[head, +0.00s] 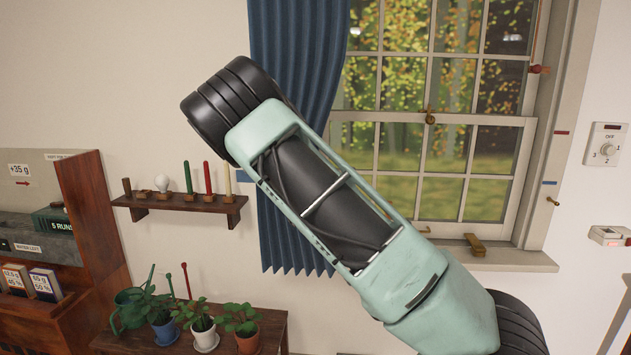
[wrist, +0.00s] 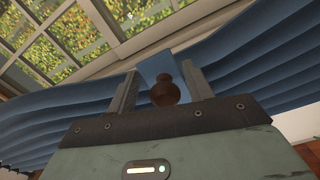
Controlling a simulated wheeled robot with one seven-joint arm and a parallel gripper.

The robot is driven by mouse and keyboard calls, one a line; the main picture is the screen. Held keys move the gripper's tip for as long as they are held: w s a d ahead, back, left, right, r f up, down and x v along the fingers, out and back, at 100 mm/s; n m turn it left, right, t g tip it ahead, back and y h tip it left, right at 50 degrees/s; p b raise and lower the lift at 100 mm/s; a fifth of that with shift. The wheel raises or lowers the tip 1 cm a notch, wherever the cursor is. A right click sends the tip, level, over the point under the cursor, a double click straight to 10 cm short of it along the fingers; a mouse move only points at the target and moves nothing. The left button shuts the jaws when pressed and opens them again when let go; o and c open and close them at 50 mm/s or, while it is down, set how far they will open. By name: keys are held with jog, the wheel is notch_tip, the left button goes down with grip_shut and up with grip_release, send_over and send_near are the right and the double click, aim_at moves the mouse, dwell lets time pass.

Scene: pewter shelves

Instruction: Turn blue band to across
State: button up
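In the wrist view my gripper (wrist: 160,88) is open, with a finger on each side. A round brown knob (wrist: 165,92) with a narrower neck shows between the fingers, with a gap on either side; I cannot tell its depth. A lighter blue flat patch (wrist: 153,64) lies behind the knob; I cannot tell if it is a band or curtain cloth. In the head view my arm hides the gripper. A small blue band (head: 549,183) marks the right window frame, lying roughly level, just above a small brass-coloured peg (head: 552,201).
The blue curtain (head: 295,60) hangs left of the window, partly behind my arm. A red-tipped peg (head: 540,69) and a red band (head: 562,132) are on the right frame. A small shelf (head: 185,203) and potted plants (head: 203,330) stand lower left.

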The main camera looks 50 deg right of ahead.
jog(key=shift+a, duration=0.1)
jog(key=shift+s+a+f, duration=0.1)
jog(key=shift+s+a, duration=0.05)
jog(key=shift+a, duration=0.1)
jog(key=b+v, duration=0.2)
jog(key=v, duration=1.4)
jog(key=shift+s+a, duration=0.2)
jog(key=shift+s, duration=0.1)
